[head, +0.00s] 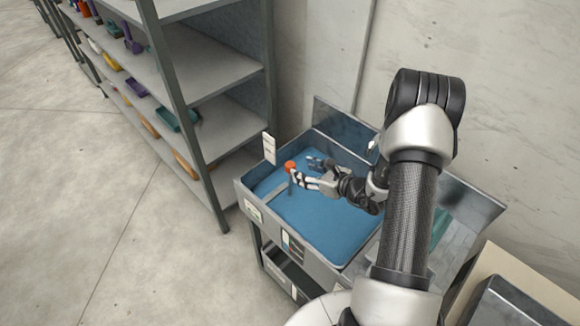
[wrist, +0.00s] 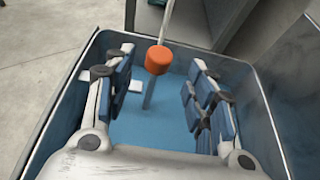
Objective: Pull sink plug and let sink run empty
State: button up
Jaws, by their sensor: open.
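The sink (head: 250,198) is a grey metal basin holding blue water (head: 325,222). An orange knob (head: 290,166), which looks like the plug's top, is near its far left corner. In the wrist view the knob (wrist: 158,59) sits at the top of a dark upright stem (wrist: 149,95) that goes down into the water. My gripper (head: 304,170) is open and reaches over the sink from the right. In the wrist view its fingers (wrist: 160,80) are wide apart on either side of the stem. The knob is just beyond the fingertips, apart from them. The stem's lower end is unclear.
A grey shelf rack (head: 225,85) with coloured items stands close behind and left of the sink. A white tag (head: 269,148) stands at the sink's corner. A concrete wall (head: 480,80) is behind. The floor (head: 70,190) at left is clear.

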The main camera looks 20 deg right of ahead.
aim_at(292, 165)
jog(key=b+x, duration=0.1)
jog(key=x, duration=0.7)
grip_shut()
dwell(0.5)
jog(key=shift+r, duration=0.1)
